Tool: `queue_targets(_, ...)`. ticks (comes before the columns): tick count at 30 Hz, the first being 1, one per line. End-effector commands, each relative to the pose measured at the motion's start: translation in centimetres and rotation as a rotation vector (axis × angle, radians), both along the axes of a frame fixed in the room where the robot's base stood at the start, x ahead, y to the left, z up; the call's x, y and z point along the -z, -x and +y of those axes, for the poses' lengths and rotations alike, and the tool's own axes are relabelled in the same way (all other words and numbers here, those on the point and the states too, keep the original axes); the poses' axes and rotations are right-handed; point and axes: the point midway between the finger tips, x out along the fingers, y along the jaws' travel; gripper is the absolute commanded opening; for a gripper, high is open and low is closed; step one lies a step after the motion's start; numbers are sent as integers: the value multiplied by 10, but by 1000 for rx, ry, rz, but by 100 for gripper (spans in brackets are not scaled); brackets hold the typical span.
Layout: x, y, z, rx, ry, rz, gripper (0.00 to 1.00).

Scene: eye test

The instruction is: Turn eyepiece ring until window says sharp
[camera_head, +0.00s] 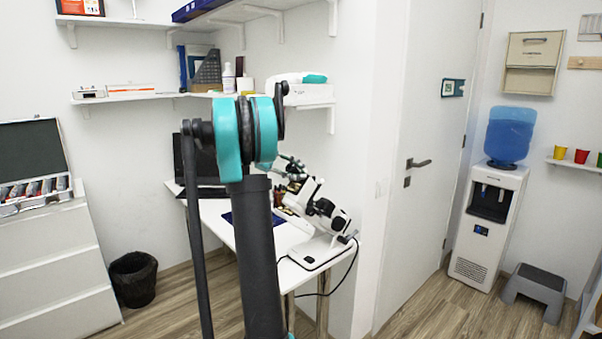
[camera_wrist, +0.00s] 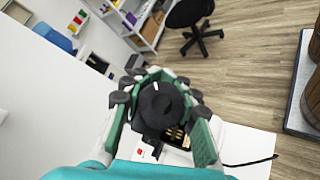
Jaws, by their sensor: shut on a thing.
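A white instrument (camera_head: 318,208) with black parts stands on the desk, partly behind my arm in the head view. In the wrist view, a black eyepiece ring (camera_wrist: 161,106) with a white mark on its top edge sits between my green fingers. My gripper (camera_wrist: 158,98) is shut on this ring, one finger on each side. A small white window (camera_wrist: 143,152) with a red patch shows just below the ring; I cannot read any word in it. My gripper is partly hidden by my arm in the head view.
The white desk (camera_head: 305,278) carries a dark laptop (camera_head: 196,160) at the back left. A black cable hangs from the instrument. A door (camera_head: 425,130) and a water dispenser (camera_head: 490,225) stand to the right. A black bin (camera_head: 133,278) is on the floor at left.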

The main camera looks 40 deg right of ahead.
Motion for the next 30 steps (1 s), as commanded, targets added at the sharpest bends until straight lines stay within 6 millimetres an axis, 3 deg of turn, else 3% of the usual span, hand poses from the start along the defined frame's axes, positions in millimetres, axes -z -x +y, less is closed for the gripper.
queue_targets(10,3,1,3,104,-9,-103,0)
queue_targets(27,3,1,3,123,-10,-124,0)
queue_targets(28,3,1,3,123,-10,-124,29)
queue_targets(30,3,1,3,123,-10,-124,37)
